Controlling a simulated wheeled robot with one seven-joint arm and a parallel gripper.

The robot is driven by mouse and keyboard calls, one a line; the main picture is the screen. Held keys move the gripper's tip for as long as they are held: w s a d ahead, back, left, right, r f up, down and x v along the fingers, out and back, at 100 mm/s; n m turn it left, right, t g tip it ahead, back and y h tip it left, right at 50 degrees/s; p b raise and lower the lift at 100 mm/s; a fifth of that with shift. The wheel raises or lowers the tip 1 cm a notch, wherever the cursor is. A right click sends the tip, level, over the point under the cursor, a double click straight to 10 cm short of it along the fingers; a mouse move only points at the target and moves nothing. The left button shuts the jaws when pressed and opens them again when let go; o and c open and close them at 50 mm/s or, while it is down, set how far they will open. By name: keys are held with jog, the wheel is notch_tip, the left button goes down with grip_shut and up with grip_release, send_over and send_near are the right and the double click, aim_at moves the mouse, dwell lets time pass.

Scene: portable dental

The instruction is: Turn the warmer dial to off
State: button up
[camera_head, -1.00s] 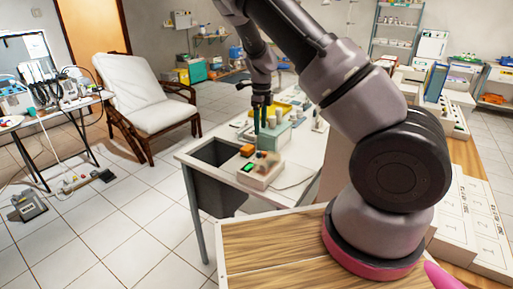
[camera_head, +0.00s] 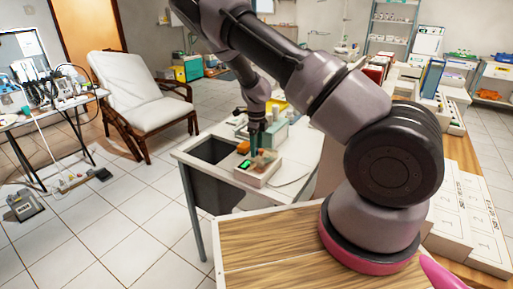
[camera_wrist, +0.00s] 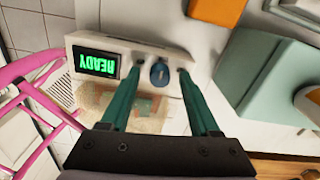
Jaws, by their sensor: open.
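The warmer is a small pale box (camera_head: 252,178) on the near part of the white table, with a lit green display. In the wrist view the warmer's panel (camera_wrist: 122,46) shows the display (camera_wrist: 96,63) reading READY, upside down. A blue dial (camera_wrist: 159,75) with a small lighter mark sits on the panel beside the display. My gripper (camera_wrist: 158,70) is open, pointing at the panel, with one green finger on each side of the dial. Gaps show between the fingers and the dial. In the head view my gripper (camera_head: 262,150) is over the warmer, and the dial cannot be made out.
An orange block (camera_wrist: 217,10) and a pale green box (camera_wrist: 265,80) stand close to the warmer. A mottled beige piece (camera_wrist: 120,108) lies on or by the warmer, partly behind the fingers. The white table (camera_head: 300,150) is clear to the right.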

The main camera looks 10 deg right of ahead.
grip_shut()
jog(key=shift+n, duration=0.4)
jog(key=n, duration=1.1)
dwell(0.6)
grip_release()
